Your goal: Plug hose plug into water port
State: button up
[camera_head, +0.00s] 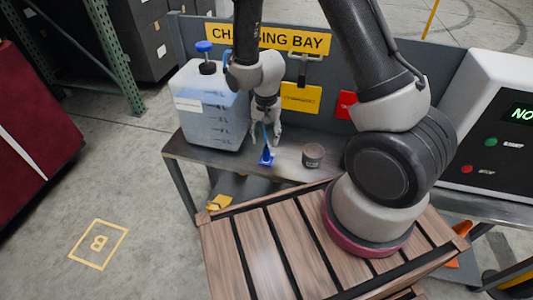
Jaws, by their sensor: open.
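My gripper (265,146) points down over the grey bench, just right of the water tank. Its jaws are open. A small blue piece (266,158), which looks like the hose plug or its holder, is right below and between the fingertips. A thin blue line, perhaps the hose, shows between the fingers. I cannot tell whether the fingers touch the blue piece. The translucent tank (210,105) of bluish water stands on the bench's left part, with a blue-topped cap (204,47). I cannot make out a water port.
A small grey cup (313,155) stands right of the gripper on the bench (290,143). A back panel carries a "CHARGING BAY" sign (300,39) and yellow and red labels. A white console (490,125) is at right. My arm hides part of the bench. A slatted wooden top (265,255) lies in front.

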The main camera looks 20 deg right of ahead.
aim_at(266, 148)
jog(key=shift+f, duration=4.45)
grip_shut()
jog(key=shift+r, duration=3.05)
jog(key=shift+r, duration=3)
jog(key=shift+w, duration=0.1)
